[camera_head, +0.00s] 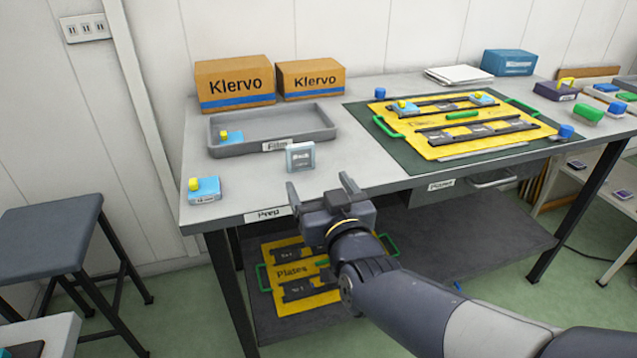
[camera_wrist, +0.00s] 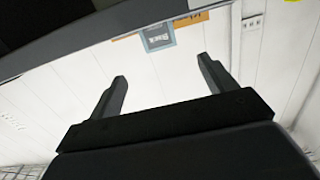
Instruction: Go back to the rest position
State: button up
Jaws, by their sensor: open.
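My gripper (camera_head: 321,190) is open and empty in the head view, held at the front edge of the grey table (camera_head: 350,178). Its fingers point toward the tabletop. A small grey-white labelled block (camera_head: 300,156) stands upright on the table just beyond the fingers, apart from them. In the wrist view my gripper (camera_wrist: 162,82) shows two spread fingers with nothing between them. The labelled block (camera_wrist: 158,36) shows past the fingertips there, and the picture appears tilted and upside down.
A grey tray (camera_head: 325,128) holds a blue block with a yellow top. A similar blue block (camera_head: 206,192) sits at the left front corner. Klervo boxes (camera_head: 235,102) stand behind. A yellow plate (camera_head: 440,152) lies on a green mat (camera_head: 375,158) at right. A stool (camera_head: 50,235) stands left.

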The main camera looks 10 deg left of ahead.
aim_at(301, 153)
jog(key=b+x, duration=0.1)
jog(key=x, duration=0.9)
jog(key=shift+w+a, duration=0.1)
jog(key=shift+a, duration=0.05)
jog(key=shift+w+a+r+p, duration=0.15)
jog(key=shift+w+r+p, duration=0.15)
jog(key=shift+r+p, duration=0.4)
jog(key=shift+r, duration=0.45)
